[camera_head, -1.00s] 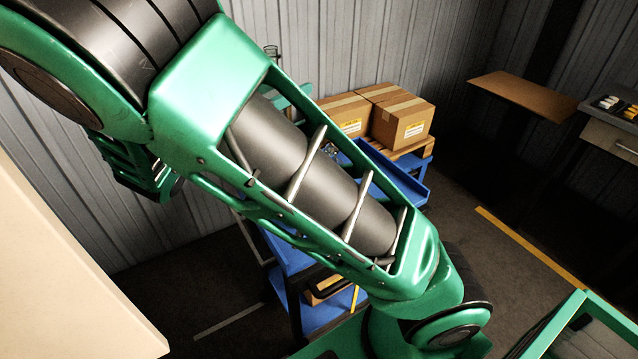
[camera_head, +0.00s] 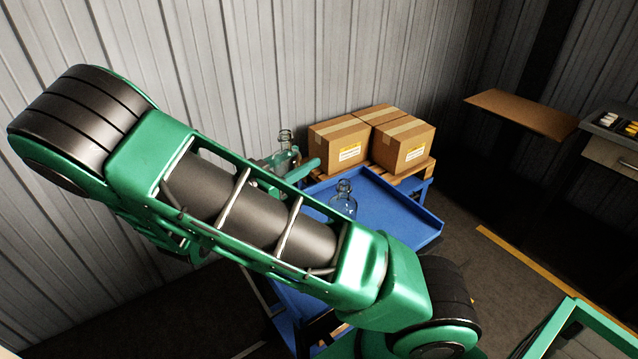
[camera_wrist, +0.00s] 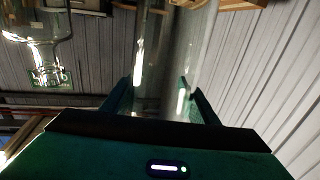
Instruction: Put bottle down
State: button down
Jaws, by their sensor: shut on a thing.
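My gripper (camera_head: 290,166) is shut on a clear glass bottle (camera_head: 285,141), whose neck and shoulder show beyond my arm in the head view. In the wrist view the held bottle (camera_wrist: 152,55) is a clear shape between the fingers of my gripper (camera_wrist: 158,90). A second clear bottle (camera_head: 343,200) stands on the blue cart top (camera_head: 395,215), to the right of my gripper in the head view. A bottle (camera_wrist: 35,45) with printed marks also shows at the upper left of the wrist view. My arm hides the held bottle's base, so its contact with any surface cannot be told.
Cardboard boxes (camera_head: 402,147) sit on a wooden pallet (camera_head: 420,170) behind the cart top. The right part of the cart top is clear. A corrugated wall (camera_head: 230,60) stands behind. A brown board (camera_head: 520,112) and a drawer unit (camera_head: 612,155) are at the right.

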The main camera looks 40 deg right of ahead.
jog(key=d+f, duration=0.6)
jog(key=f, duration=0.1)
jog(key=shift+d+f, duration=0.15)
jog(key=shift+f, duration=0.25)
jog(key=c, duration=0.7)
grip_release()
jog(key=a, duration=0.4)
jog(key=s+a, duration=0.1)
jog(key=a, duration=0.3)
jog(key=s+a, duration=0.1)
jog(key=a, duration=0.3)
jog(key=shift+s, duration=0.1)
jog(key=shift+d, duration=0.1)
